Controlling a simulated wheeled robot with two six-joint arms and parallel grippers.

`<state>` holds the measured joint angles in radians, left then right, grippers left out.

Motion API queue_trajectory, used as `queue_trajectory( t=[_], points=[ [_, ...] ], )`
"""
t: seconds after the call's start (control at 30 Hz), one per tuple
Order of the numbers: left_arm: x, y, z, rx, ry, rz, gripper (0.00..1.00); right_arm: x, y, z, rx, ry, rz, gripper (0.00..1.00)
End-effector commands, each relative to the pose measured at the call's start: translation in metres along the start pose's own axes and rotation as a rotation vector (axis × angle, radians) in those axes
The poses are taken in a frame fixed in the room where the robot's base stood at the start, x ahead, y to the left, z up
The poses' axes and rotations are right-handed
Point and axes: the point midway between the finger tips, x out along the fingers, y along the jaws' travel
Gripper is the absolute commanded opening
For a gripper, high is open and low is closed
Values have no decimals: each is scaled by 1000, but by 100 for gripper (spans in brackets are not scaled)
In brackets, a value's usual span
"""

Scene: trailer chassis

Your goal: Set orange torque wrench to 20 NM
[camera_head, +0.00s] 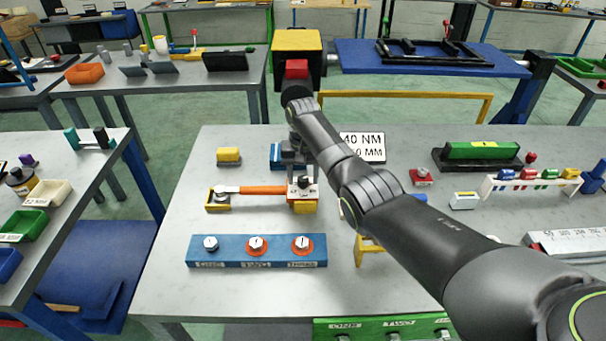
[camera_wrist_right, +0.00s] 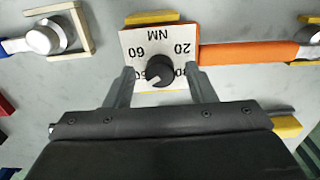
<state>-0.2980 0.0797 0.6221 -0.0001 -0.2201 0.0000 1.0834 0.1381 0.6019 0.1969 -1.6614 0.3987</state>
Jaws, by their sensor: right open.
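The orange torque wrench (camera_head: 262,190) lies across a yellow holder on the grey table. Its orange handle (camera_wrist_right: 245,54) runs to the right in the right wrist view. A white dial plate (camera_wrist_right: 136,42) by the handle carries upside-down marks, with 20, 60 and NM readable and another number partly hidden. A black round knob (camera_wrist_right: 161,71) sits on the plate; its pointer direction is not clear. My right gripper (camera_head: 297,163) is above the dial, pointing down. In the wrist view its open fingers (camera_wrist_right: 160,80) stand either side of the knob, apart from it. My left gripper is out of view.
A sign (camera_head: 362,147) reading 40 NM stands behind my right arm, partly covered. A blue block with several knobs (camera_head: 228,254) lies in front of the wrench. A yellow block (camera_head: 229,155) sits behind it. The table's left front corner is clear.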

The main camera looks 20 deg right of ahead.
Motion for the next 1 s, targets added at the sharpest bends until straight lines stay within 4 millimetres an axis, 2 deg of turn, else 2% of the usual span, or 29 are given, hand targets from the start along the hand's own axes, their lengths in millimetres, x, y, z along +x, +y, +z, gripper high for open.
queue_trajectory(
  t=[0.2, 0.23, 0.57, 0.8, 1.0],
  points=[
    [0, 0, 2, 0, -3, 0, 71, 0, 0, 0, 0, 0, 0, 50],
    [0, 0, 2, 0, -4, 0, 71, 0, 0, 0, 0, 0, 0, 48],
    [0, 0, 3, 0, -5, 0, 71, 0, 0, 0, 0, 0, 0, 5],
    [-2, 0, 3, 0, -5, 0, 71, -1, 0, 0, -20, 1, 0, 5],
    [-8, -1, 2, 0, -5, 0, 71, -2, 0, 0, -106, 0, 0, 5]
  ],
)
